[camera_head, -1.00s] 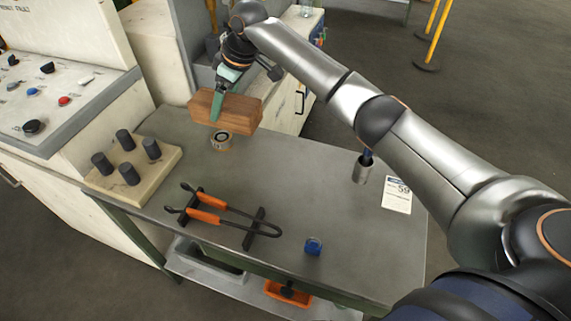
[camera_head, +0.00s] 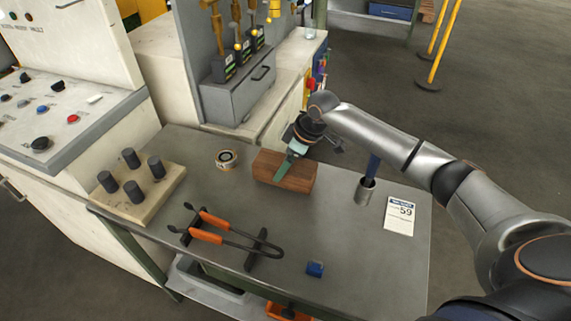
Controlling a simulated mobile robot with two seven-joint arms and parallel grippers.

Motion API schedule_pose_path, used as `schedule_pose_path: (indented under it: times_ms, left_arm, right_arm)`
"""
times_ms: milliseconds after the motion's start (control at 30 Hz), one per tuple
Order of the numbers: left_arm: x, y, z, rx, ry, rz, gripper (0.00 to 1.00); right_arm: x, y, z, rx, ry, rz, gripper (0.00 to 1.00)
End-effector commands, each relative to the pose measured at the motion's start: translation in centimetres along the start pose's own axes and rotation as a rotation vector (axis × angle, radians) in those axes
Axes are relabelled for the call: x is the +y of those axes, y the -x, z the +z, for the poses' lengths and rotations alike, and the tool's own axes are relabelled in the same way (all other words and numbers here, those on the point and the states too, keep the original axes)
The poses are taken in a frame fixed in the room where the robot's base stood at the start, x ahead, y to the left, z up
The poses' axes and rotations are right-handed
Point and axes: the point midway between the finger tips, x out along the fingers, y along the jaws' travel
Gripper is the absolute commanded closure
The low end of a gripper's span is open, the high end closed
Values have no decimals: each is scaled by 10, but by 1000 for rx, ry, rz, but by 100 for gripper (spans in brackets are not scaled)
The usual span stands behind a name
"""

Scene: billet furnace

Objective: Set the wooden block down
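My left gripper is not in view.
A tape roll (camera_head: 226,160) sits left of the block, and a metal cup (camera_head: 365,190) and a paper card (camera_head: 400,215) to the right. Orange-handled tongs (camera_head: 215,228) rest in front, beside a pegged board (camera_head: 150,205). A small blue object (camera_head: 315,269) is near the front edge.

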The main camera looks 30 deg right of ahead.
Motion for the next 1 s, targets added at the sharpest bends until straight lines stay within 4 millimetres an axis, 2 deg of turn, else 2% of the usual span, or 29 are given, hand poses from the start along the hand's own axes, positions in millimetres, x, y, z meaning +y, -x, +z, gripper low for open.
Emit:
schedule_pose_path:
  times_ms: [400, 433, 533, 833, 1000]
  left_arm:
    - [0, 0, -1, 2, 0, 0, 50]
    - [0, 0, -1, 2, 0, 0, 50]
    - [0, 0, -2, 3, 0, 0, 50]
    - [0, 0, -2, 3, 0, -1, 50]
    - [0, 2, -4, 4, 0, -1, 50]
  right_arm:
    - [1, -8, 2, 4, 0, 2, 96]
    - [0, -9, 3, 1, -1, 1, 12]
    - [0, -9, 3, 1, -1, 1, 0]
    - [1, -6, 2, 2, 0, 2, 0]
    - [1, 18, 2, 3, 1, 3, 0]
